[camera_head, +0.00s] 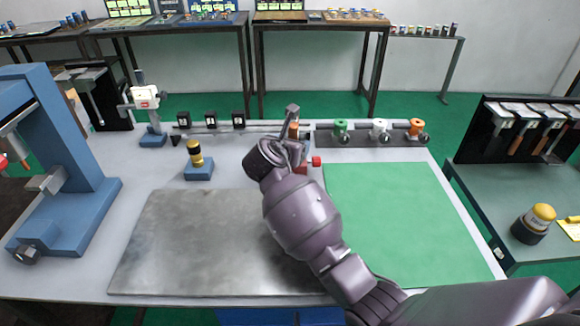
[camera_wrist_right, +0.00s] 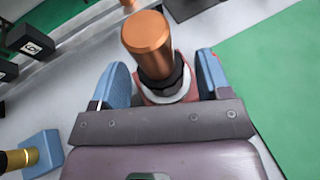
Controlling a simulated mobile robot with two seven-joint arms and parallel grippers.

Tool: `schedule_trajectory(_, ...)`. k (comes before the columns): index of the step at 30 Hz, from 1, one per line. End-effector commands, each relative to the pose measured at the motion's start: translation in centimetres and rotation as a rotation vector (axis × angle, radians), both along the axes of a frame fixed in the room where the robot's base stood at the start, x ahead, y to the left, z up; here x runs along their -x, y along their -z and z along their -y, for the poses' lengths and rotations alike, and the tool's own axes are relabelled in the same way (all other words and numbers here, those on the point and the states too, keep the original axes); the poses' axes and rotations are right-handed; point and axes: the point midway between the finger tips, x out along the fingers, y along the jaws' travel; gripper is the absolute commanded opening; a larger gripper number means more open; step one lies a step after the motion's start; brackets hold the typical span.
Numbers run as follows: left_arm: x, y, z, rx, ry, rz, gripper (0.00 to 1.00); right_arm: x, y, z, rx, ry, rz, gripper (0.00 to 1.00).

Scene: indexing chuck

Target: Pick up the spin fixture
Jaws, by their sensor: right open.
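A copper-coloured cylinder with a black collar and a pale ring (camera_wrist_right: 147,45) stands on a reddish body; I take it to be the spin fixture. In the head view it is mostly hidden behind my right wrist, with a copper part (camera_head: 294,130) and a red knob (camera_head: 316,161) showing. My right gripper (camera_wrist_right: 163,66) is open, its blue fingers on either side of the fixture. I cannot tell whether either finger touches it. In the head view the right gripper (camera_head: 292,148) is at the rear middle of the table. My left gripper is not in view.
A blue block with a black-and-gold cylinder (camera_head: 196,160) stands to the left. Behind are black numbered blocks (camera_head: 211,121) and a dark rack (camera_head: 372,139) with green, white and orange pieces. A grey metal plate (camera_head: 190,245) and green mat (camera_head: 400,220) are largely clear. A blue press (camera_head: 65,150) stands far left.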

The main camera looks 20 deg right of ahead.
Motion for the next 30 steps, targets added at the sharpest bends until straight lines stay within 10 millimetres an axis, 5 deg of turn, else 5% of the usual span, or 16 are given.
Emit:
schedule_trajectory(11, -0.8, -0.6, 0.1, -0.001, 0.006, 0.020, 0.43, -0.9, 0.4, 0.7, -0.001, 0.000, 0.001, 0.70)
schedule_trajectory(25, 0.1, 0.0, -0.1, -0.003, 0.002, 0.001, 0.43, -0.8, 0.4, 0.7, 0.000, 0.000, 0.000, 0.01)
schedule_trajectory(30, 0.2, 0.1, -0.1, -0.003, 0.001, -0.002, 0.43, -0.8, 0.4, 0.7, 0.000, 0.000, 0.000, 0.00)
